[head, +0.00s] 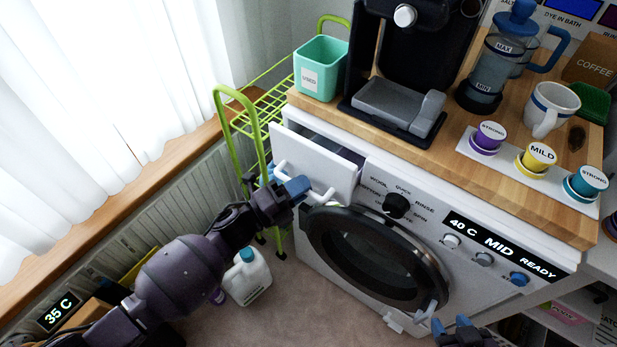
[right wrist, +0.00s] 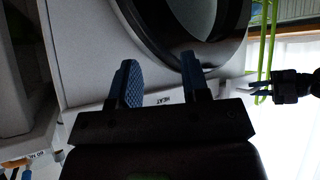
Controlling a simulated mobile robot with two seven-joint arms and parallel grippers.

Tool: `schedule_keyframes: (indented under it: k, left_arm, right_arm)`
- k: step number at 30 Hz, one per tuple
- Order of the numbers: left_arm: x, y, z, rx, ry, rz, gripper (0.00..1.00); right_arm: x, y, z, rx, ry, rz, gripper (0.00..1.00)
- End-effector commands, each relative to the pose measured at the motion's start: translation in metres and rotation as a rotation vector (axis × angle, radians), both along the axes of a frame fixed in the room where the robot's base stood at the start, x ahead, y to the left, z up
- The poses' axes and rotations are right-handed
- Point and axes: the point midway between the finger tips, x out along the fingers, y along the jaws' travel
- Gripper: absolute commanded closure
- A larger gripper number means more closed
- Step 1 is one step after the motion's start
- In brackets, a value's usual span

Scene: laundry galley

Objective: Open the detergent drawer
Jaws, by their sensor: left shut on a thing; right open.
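The detergent drawer (head: 315,160) is at the upper left of the white washing machine's front (head: 400,175). It stands pulled out, with a dark gap showing behind its front panel. My left gripper (head: 298,188) is shut on the drawer's white bar handle (head: 322,196). Its fingers cover part of the handle. My right gripper (head: 452,326) is low at the bottom edge of the head view, near the washer's lower front. In the right wrist view this gripper (right wrist: 160,80) is open and empty, with its two blue fingers apart.
The round washer door (head: 375,255) is right below the drawer. A green wire rack (head: 262,130) stands close on the drawer's left. A white jug (head: 248,278) is on the floor near my left arm. A wooden worktop (head: 440,160) with coffee things lies above.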

Motion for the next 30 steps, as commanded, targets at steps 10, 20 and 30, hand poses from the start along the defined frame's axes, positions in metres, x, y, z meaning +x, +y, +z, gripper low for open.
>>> schedule_keyframes:
  k: [10,20,30]
  left_arm:
    - [-0.062,0.046,0.003,0.004,-0.002,0.002,1.00]
    - [-0.095,0.069,0.001,0.001,0.000,0.000,1.00]
    - [-0.099,0.072,0.000,0.001,0.000,0.000,1.00]
  right_arm:
    - [0.005,0.004,0.018,0.008,-0.029,0.000,0.57]
    - [0.004,0.004,0.025,0.010,-0.034,-0.005,0.57]
    - [-0.002,0.003,0.020,0.008,-0.019,-0.009,0.57]
